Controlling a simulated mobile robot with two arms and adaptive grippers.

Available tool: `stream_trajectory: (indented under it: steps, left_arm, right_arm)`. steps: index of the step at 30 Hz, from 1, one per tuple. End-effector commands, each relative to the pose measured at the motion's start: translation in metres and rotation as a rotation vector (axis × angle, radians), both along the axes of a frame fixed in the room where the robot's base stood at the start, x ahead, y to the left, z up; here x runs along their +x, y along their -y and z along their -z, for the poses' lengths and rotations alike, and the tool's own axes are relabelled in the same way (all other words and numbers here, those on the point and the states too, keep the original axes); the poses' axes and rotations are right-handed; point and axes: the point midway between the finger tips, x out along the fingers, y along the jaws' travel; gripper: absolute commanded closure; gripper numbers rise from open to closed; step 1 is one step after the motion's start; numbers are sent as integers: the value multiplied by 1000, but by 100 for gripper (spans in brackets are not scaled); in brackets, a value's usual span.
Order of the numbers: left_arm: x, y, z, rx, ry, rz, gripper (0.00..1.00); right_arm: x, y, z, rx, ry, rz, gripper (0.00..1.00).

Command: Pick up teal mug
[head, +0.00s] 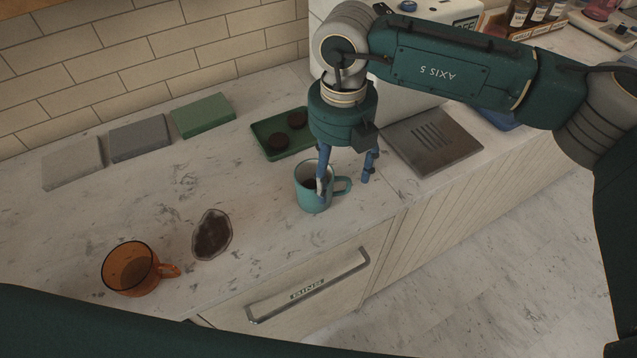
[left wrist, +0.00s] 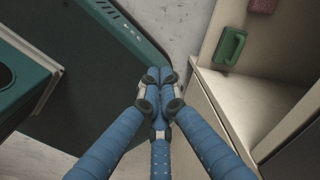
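The teal mug (head: 311,198) stands upright on the marble counter, its handle pointing right. Something dark shows inside it. My right gripper (head: 344,184) hangs over the mug, pointing down, with its blue fingers apart. One finger overlaps the mug's right side in the picture; another is to the right, just past the handle. I cannot tell whether the fingers touch the mug. My left gripper (left wrist: 160,76) shows in the left wrist view with its blue fingertips together and nothing visible between them. It is away from the mug and outside the head view.
An orange glass mug (head: 130,270) and a dark patch (head: 212,235) are left of the teal mug. A green tray (head: 272,131) with dark round items lies behind it. Grey and green blocks (head: 202,116) line the wall. A drawer handle (head: 308,285) juts from the counter front.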

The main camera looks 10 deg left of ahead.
Motion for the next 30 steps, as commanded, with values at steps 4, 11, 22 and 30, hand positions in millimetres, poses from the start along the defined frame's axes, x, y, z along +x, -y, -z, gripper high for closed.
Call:
stream_trajectory:
  steps: [4,11,22,30]
  left_arm:
    - [1,0,-5,0,2,0,100]
    - [53,4,-18,-8,78,1,100]
    - [30,2,-16,-4,43,0,100]
    - [22,1,-15,-3,33,1,100]
  right_arm:
    - [-1,1,15,-3,-5,0,29]
    - [-1,0,48,0,-4,-1,29]
    - [0,0,56,0,-1,-1,39]
    - [0,0,56,1,-1,-1,93]
